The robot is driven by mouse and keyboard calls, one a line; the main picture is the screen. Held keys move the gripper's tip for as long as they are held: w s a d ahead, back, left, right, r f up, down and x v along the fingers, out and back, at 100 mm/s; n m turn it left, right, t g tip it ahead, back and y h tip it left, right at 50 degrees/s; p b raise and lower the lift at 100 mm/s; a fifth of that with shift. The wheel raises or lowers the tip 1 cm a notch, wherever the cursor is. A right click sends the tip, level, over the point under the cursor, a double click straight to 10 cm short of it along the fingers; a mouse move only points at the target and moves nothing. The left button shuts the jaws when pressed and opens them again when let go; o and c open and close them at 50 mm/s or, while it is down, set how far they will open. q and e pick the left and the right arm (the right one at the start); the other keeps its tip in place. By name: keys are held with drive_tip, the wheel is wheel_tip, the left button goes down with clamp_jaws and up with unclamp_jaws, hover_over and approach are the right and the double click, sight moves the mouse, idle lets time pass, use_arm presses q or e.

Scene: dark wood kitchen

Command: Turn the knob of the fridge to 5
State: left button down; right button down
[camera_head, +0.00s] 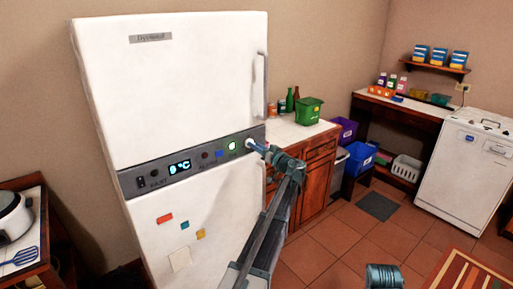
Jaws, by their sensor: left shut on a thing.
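The white fridge (170,90) stands at the left, with a dark control strip (215,160) across its middle. The strip has a lit display (179,167) reading 9 °C, a green-lit round control (233,146) and small switches. The knob (250,144) is at the strip's right end, mostly covered by my left gripper (259,148). The left gripper is shut on the knob, its arm reaching up from the bottom middle. The knob's setting and any numbers around it cannot be read. My right gripper does not show.
The fridge's upper door handle (261,85) stands out above the strip. A counter (296,133) with a green bin (309,111) is right of the fridge. A white dishwasher (462,165) stands far right. Tiled floor (340,240) is open in the middle. A side table is at left.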

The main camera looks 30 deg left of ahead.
use_arm(q)
drive_tip(key=m, duration=1.8)
drive_tip(key=f+m, duration=0.1)
drive_tip(key=m, duration=0.8)
drive_tip(key=shift+s+b, duration=0.4)
drive_tip(key=shift+m, duration=0.4)
drive_tip(key=c, duration=0.5)
unclamp_jaws()
drive_tip(key=shift+a, duration=0.1)
drive_tip(key=v, duration=1.3)
drive_tip(key=shift+s+d, duration=0.15)
drive_tip(key=shift+d, duration=0.25)
